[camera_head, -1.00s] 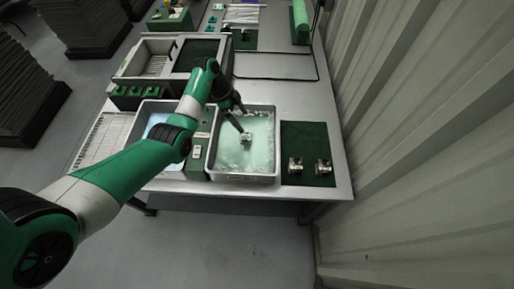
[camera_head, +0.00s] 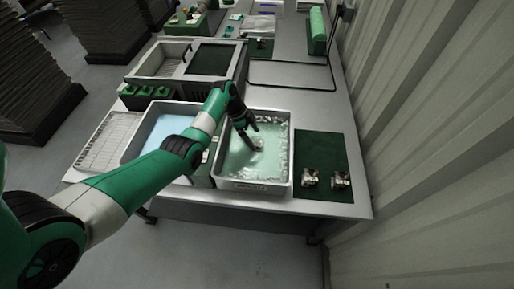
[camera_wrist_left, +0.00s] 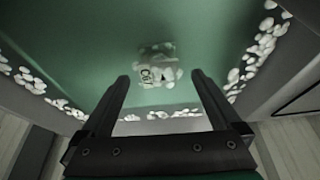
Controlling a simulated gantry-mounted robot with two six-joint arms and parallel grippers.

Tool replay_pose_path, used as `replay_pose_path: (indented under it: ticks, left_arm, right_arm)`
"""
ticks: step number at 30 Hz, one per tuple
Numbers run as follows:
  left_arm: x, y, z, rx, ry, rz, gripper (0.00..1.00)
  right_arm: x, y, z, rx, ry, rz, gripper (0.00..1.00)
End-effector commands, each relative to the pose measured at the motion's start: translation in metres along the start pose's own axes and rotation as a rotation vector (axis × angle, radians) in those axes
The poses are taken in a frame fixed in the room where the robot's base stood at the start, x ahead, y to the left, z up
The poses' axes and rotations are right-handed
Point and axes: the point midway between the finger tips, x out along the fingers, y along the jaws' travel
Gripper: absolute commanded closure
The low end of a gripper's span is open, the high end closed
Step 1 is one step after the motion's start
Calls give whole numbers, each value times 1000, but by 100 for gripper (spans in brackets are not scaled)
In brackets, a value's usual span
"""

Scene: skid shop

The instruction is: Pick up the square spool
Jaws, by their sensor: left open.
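A pale metallic part with a white marked face (camera_wrist_left: 157,68) lies in the green liquid of the right-hand tray (camera_head: 262,187). In the head view it is a small light shape (camera_head: 260,147) beside my fingertips; I cannot tell if it is square. My left gripper (camera_head: 254,135) reaches down into this tray. In the left wrist view my left gripper (camera_wrist_left: 160,78) is open and empty, and the part lies beyond and between its fingertips. Two metallic parts, one on the left (camera_head: 309,178) and one on the right (camera_head: 340,180), stand on a dark green mat (camera_head: 320,150).
White pebble-like bits (camera_wrist_left: 262,45) line the tray's edges. A tray of blue liquid (camera_head: 168,130) and a wire rack (camera_head: 104,142) stand to the left. A grey basin unit (camera_head: 188,60) is behind. A corrugated wall (camera_head: 430,110) rises close on the right.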

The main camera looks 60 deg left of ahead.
Motion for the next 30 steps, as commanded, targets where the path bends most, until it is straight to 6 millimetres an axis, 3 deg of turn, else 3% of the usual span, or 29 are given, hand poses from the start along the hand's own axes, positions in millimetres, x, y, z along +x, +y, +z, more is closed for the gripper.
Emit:
replay_pose_path:
  ticks: [1, 4, 12, 27, 29, 30]
  left_arm:
    - [18, 1, 3, 2, 0, 2, 3]
    - [34, 1, 2, 2, -1, 2, 3]
    - [36, 1, 0, 1, 0, 0, 3]
    - [36, 2, 0, 1, -1, 1, 91]
    - [36, 2, 0, 1, -1, 1, 100]
    - [36, 2, 0, 1, -1, 1, 100]
  right_arm:
    - [-12, 0, 11, 0, -1, 0, 50]
    - [-21, 0, 20, 0, -1, 0, 50]
    - [-20, 0, 19, 0, -1, 0, 50]
    - [-20, 0, 19, 0, 0, 0, 50]
    - [-20, 0, 19, 0, -1, 0, 50]
    - [-20, 0, 19, 0, -1, 0, 50]
